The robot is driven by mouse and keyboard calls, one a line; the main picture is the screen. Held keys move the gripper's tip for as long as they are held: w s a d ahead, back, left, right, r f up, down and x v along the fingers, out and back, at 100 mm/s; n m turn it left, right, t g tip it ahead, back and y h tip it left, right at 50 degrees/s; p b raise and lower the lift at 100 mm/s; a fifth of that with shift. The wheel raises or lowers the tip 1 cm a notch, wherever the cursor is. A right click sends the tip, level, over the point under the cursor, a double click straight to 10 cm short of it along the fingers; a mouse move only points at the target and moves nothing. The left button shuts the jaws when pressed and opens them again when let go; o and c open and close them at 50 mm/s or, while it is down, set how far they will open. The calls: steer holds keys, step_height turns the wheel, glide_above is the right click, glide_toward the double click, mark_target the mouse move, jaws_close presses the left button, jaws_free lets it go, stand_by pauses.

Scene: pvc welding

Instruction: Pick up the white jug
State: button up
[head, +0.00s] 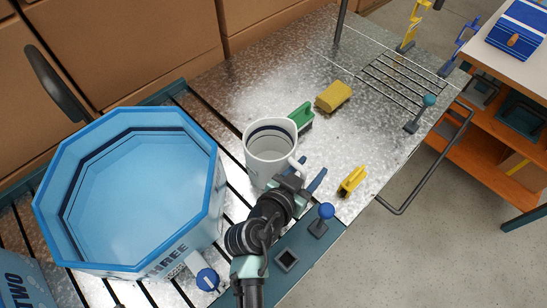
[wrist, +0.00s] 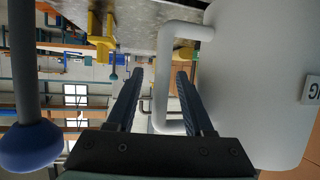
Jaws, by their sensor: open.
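The white jug (head: 266,172) stands upright on the metal table, with its open rim and dark inner band showing in the head view. Its handle (head: 298,164) points right, toward my gripper (head: 306,180). In the wrist view the jug's white body (wrist: 255,95) fills the right side. Its handle (wrist: 163,75) shows between the two fingers of my gripper (wrist: 160,71). The fingers are apart, with gaps to the handle in this view. My gripper is open and holds nothing. The arm partly hides the jug's lower right side in the head view.
A large blue octagonal container (head: 140,190) stands left of the jug. Green (head: 304,116) and yellow (head: 333,96) blocks lie behind it. A yellow clamp-like piece (head: 352,180) and blue-knobbed lever (head: 326,212) are right of my gripper.

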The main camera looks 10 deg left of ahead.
jaws_close()
stand_by(1.4)
